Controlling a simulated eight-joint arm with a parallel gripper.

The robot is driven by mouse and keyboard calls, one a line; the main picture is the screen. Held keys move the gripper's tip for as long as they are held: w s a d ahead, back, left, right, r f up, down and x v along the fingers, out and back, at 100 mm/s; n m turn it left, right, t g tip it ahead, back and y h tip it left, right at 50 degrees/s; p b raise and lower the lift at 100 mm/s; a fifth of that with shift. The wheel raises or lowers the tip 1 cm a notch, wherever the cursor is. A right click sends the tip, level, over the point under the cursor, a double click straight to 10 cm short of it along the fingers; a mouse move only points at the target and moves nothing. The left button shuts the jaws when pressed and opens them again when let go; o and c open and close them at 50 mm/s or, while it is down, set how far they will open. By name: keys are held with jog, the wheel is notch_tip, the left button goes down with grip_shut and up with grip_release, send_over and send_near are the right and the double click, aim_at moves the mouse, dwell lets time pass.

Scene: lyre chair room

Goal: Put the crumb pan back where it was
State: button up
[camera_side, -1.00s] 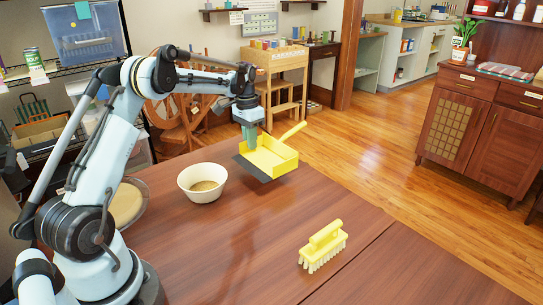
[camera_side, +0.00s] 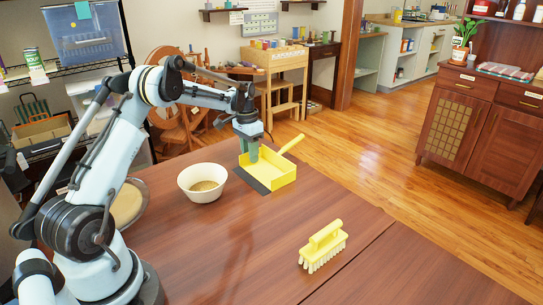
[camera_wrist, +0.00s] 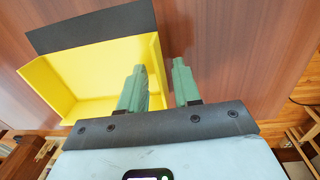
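The yellow crumb pan (camera_side: 283,173) with a dark front lip (camera_side: 249,180) appears to rest flat on the table near its far edge. Its handle (camera_side: 293,144) points back and to the right. It also shows in the wrist view (camera_wrist: 95,72), lip at the top; the handle is not visible there. My gripper (camera_side: 253,152) is at the pan's left side. In the wrist view its green fingers (camera_wrist: 159,72) straddle the pan's side wall, one inside and one outside. A gap shows between the wall and the outer finger, so the gripper looks open.
A white bowl (camera_side: 190,189) with crumb-like contents stands left of the pan. A yellow brush (camera_side: 323,246) stands bristles down nearer the front. A round dish (camera_side: 130,208) is at the left. The table (camera_side: 220,250) between bowl and brush is clear.

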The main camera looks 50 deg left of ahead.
notch_tip(320, 180, up, 12)
jog(key=s+d+r+t, duration=0.2)
jog(key=d+r, duration=0.3)
jog(key=d, duration=0.2)
jog(key=s+d+f+t, duration=0.2)
jog(key=s+d, duration=0.5)
jog(key=d, duration=0.2)
jog(key=s+d+f+t, duration=0.2)
jog(key=s+d+t, duration=0.1)
jog(key=s+d, duration=0.5)
jog(key=shift+s+d+y, duration=0.3)
jog(key=shift+d+y, duration=0.1)
dwell(0.8)
